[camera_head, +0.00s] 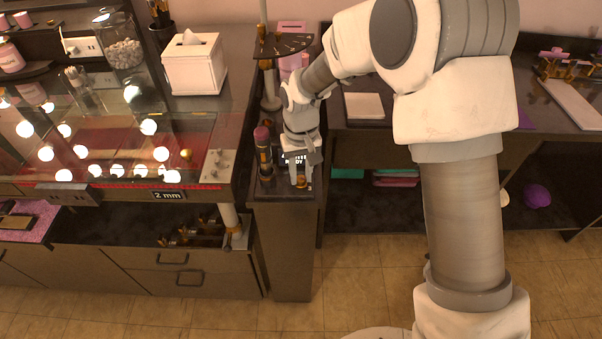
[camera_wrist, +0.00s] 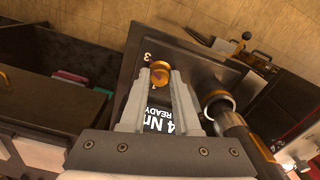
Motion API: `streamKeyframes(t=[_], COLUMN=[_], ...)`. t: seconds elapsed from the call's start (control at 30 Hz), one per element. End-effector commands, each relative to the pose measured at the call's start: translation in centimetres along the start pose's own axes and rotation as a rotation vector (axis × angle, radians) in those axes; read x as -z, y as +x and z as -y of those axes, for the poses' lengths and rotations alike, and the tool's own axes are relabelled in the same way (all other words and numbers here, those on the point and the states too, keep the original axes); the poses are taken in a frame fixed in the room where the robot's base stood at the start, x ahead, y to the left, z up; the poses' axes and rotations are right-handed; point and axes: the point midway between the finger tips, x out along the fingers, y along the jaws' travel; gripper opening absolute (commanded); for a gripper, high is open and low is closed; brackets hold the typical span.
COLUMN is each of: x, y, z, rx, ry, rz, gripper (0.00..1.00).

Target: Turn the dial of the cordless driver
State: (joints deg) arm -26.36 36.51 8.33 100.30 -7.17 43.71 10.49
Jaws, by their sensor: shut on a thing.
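A small gold dial (camera_wrist: 158,78) sits on a dark panel top, with white numbers beside it; a "3" shows near its far left side. My gripper (camera_wrist: 163,72) points down at it, and the fingertips are shut on the dial. Between the fingers, a dark display (camera_wrist: 163,120) reads "4 Nm READY", partly hidden. In the head view my gripper (camera_head: 300,180) is over the cabinet's front end, with the dial mostly hidden at its tips. A dark cylindrical tool with a gold band, perhaps the cordless driver (camera_head: 263,146), stands just left; it also shows in the wrist view (camera_wrist: 238,124).
The glass-topped case with lit bulbs (camera_head: 110,150) stands close on the left. A tissue box (camera_head: 194,64) is behind it. A dark round shelf on a post (camera_head: 283,43) rises behind my gripper. A desk with a white pad (camera_head: 364,106) is to the right.

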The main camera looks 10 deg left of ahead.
Motion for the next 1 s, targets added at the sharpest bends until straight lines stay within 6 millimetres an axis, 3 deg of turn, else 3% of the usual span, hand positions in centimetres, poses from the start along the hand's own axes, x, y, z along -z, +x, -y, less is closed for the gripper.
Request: streamKeyframes(t=[0.33,0.37,0.5,0.83,1.0], x=[0.1,0.1,0.0,0.0,0.1], y=[0.0,0.0,0.0,-0.2,-2.2], z=[0.1,0.1,0.0,0.0,0.0], rx=[0.001,0.001,0.001,0.000,0.001], ry=[0.003,0.003,0.003,0.002,0.002], rz=[-0.002,-0.002,-0.001,-0.001,-0.004], gripper=[0.00,0.34,0.59,0.60,0.60])
